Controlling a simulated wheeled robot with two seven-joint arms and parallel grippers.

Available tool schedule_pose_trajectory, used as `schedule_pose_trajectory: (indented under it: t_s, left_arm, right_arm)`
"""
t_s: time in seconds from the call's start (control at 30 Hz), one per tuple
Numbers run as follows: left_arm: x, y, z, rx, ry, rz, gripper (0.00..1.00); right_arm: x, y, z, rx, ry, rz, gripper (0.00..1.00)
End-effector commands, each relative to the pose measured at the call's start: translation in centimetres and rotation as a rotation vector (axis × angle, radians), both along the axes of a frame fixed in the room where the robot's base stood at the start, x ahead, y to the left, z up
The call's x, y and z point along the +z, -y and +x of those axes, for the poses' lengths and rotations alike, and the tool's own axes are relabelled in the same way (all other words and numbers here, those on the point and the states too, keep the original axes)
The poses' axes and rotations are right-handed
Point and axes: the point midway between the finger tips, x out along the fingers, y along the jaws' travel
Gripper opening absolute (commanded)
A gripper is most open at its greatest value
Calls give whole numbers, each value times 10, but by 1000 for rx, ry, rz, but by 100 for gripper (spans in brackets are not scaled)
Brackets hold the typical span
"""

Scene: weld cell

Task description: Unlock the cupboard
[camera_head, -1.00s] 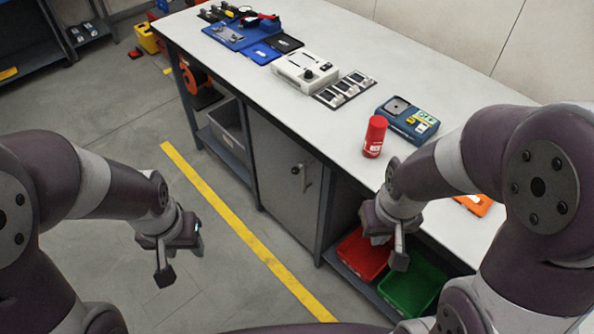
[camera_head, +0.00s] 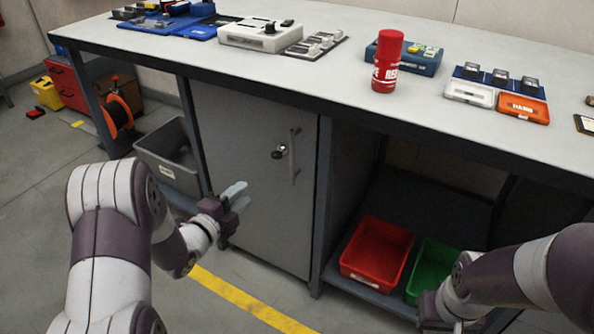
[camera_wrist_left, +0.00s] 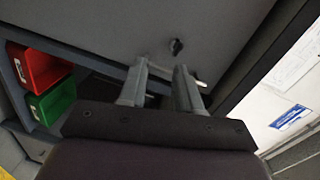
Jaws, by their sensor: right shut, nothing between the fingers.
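The grey cupboard door (camera_head: 245,215) is closed under the workbench. A small lock fitting (camera_head: 280,151) sits on its upper right part, beside a vertical bar handle (camera_head: 294,157). Whether a key is in the lock is too small to tell. My left gripper (camera_head: 240,196) is in front of the door, lower and left of the lock. In the left wrist view, its two fingers (camera_wrist_left: 160,72) are apart with nothing between them, and the dark lock fitting (camera_wrist_left: 176,46) shows just beyond the tips. My right gripper (camera_head: 432,308) is shut and empty, low at the right by the bins.
A red bin (camera_head: 377,252) and a green bin (camera_head: 432,268) stand on the shelf right of the cupboard. A grey bin (camera_head: 170,158) is to its left. The workbench top (camera_head: 200,62) overhangs the door and carries a red can (camera_head: 387,62) and several devices.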

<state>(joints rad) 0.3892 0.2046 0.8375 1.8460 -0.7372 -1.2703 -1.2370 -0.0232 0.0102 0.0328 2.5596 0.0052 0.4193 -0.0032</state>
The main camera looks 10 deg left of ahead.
Motion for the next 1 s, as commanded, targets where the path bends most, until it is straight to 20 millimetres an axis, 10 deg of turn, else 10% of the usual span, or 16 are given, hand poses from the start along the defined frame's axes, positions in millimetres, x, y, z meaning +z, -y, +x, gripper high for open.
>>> schedule_pose_trajectory:
  t_s: [0.23, 0.7, 1.0]
  left_arm:
    - [22, 13, 11, -49, 162, 124, 33]
    - [22, 48, 109, -46, 158, 120, 33]
    - [24, 51, 119, -44, 156, 120, 33]
  right_arm:
    - [-5, 0, 0, 0, -1, 0, 0]
    - [-35, 0, 0, 0, -1, 0, 0]
    - [-36, 0, 0, 0, -1, 0, 0]
